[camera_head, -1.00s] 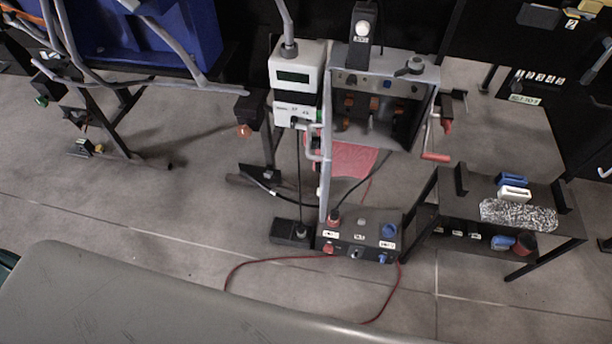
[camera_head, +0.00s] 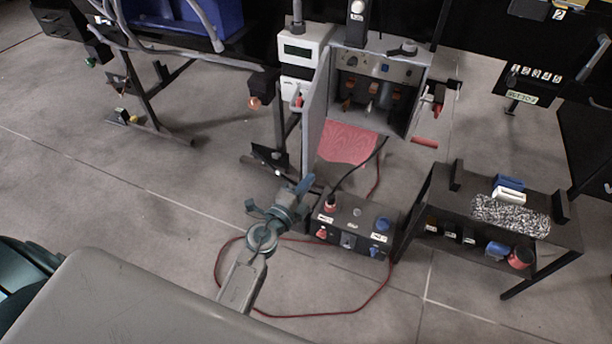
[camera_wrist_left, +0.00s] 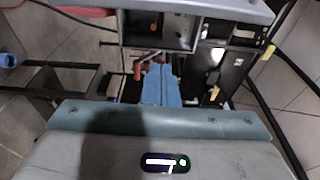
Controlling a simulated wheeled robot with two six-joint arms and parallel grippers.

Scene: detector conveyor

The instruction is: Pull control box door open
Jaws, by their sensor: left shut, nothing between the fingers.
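The grey control box (camera_head: 418,92) stands at the upper middle of the head view, with its inner panel of switches and knobs exposed. Its door (camera_head: 314,112) stands swung out at the box's left side and is seen at a steep angle. The door handle cannot be made out now. My left gripper (camera_head: 304,187) is below the door's lower end, shut and empty; whether it touches the door cannot be told. In the left wrist view the blue fingers (camera_wrist_left: 161,85) are together, below a grey open compartment. My right gripper is not in view.
A black switch box (camera_head: 352,228) with a red cable sits on the floor beside my left gripper. A low black table (camera_head: 462,203) with small parts stands at the right. A white meter box (camera_head: 300,50) is left of the control box.

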